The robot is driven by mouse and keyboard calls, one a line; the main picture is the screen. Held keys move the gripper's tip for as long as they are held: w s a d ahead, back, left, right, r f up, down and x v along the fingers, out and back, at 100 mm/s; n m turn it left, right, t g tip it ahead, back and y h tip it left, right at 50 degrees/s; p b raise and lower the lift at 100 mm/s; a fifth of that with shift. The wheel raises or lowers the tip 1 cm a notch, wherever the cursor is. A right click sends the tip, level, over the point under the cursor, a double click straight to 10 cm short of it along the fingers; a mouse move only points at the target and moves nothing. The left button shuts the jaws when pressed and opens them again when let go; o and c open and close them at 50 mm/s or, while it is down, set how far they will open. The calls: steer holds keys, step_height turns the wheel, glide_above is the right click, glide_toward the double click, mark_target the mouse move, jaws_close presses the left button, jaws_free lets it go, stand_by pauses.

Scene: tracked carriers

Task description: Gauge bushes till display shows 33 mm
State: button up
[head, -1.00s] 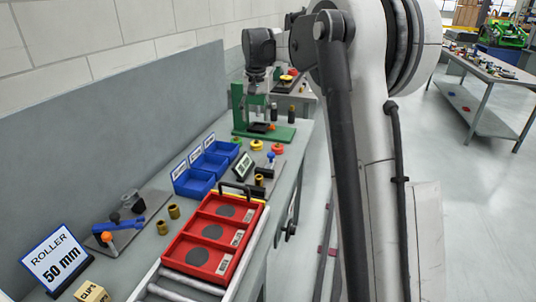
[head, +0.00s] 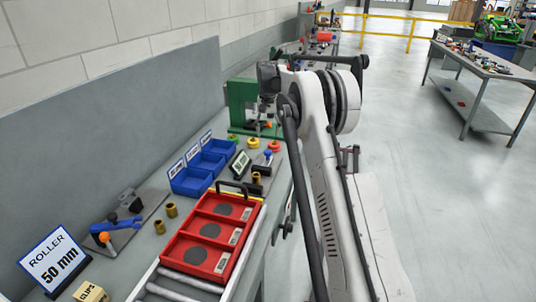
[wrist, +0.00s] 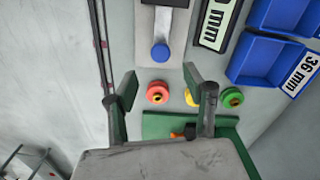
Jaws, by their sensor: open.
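Brass bushes (head: 172,210) (head: 160,227) stand on the bench left of the red tray, and another brass bush (head: 256,178) is at the gauge. The gauge's blue knob (wrist: 160,52) shows in the wrist view, beside the display (wrist: 217,22). The display is cut off there; only "mm" and part of a digit show. In the head view the display (head: 240,163) is too small to read. My gripper (wrist: 160,86) is open and empty, above the bench near red (wrist: 157,92), yellow (wrist: 190,97) and green (wrist: 231,97) round pieces.
Blue bins (head: 190,181) with size labels line the back; one label reads 36 mm (wrist: 302,72). A green press (head: 241,102) stands beyond. A red tray (head: 211,240) sits on rollers.

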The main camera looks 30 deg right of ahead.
mark_target(268, 151)
step_height(268, 151, down, 11)
steer(key=shift+r, duration=0.1)
stand_by(0.3)
jaws_close()
